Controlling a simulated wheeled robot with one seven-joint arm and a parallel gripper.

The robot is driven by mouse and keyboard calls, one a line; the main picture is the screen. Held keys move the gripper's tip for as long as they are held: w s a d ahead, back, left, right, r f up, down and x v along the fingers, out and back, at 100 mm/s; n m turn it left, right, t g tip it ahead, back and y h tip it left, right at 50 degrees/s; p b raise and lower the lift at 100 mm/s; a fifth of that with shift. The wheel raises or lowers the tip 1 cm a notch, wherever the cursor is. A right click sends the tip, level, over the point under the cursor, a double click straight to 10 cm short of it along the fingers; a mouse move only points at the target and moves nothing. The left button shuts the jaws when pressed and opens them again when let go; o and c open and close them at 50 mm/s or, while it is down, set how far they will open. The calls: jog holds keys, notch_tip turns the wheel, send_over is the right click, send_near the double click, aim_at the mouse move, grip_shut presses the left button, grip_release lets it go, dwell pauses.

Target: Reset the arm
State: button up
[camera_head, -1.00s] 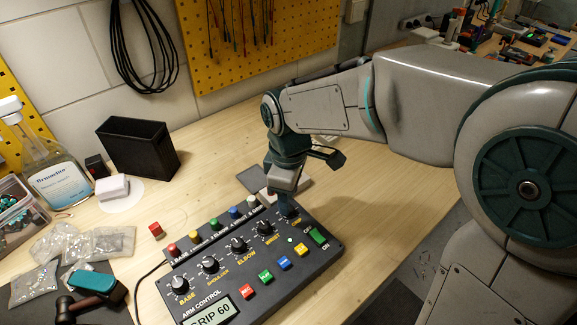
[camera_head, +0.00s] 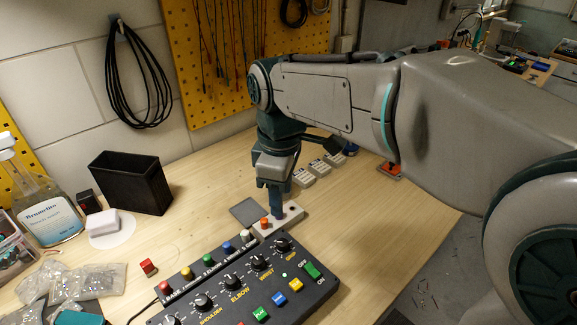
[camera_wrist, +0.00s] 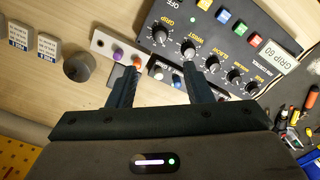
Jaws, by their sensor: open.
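The dark arm control panel (camera_head: 245,290) lies on the bench with a row of dark knobs, coloured buttons in front and a green ON/OFF switch (camera_head: 312,270). Its display (camera_wrist: 276,56) reads GRIP 60 in the wrist view. Coloured caps line its back edge, from a red cap (camera_head: 165,287) to a white one (camera_head: 246,236). My gripper (camera_head: 276,211) is open, pointing down behind the panel over a pale strip (camera_head: 291,216) with an orange button (camera_head: 265,223). In the wrist view my gripper (camera_wrist: 162,69) has the strip's orange button near its left fingertip. Contact cannot be told.
A loose red button (camera_head: 148,267) lies left of the panel. A black bin (camera_head: 131,184), a spray bottle (camera_head: 47,208) and plastic bags (camera_head: 85,283) stand or lie further left. Small labelled blocks (camera_head: 318,168) sit behind my gripper. The bench right of the panel is clear.

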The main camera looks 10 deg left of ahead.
jog(key=s+d+f+m+t, duration=0.1)
jog(key=s+d+f+m, duration=0.1)
jog(key=d+m, duration=0.3)
jog(key=s+d+f+m+t, duration=0.1)
jog(key=s+d+f+m, duration=0.1)
jog(key=d+m, duration=0.4)
jog(key=s+d+f+m+t, duration=0.1)
jog(key=d+m, duration=0.4)
jog(key=d, duration=0.6)
jog(key=s+f, duration=0.1)
jog(key=s, duration=0.1)
jog(key=shift+s+d+f+m, duration=0.3)
jog(key=shift+s+f+m, duration=0.1)
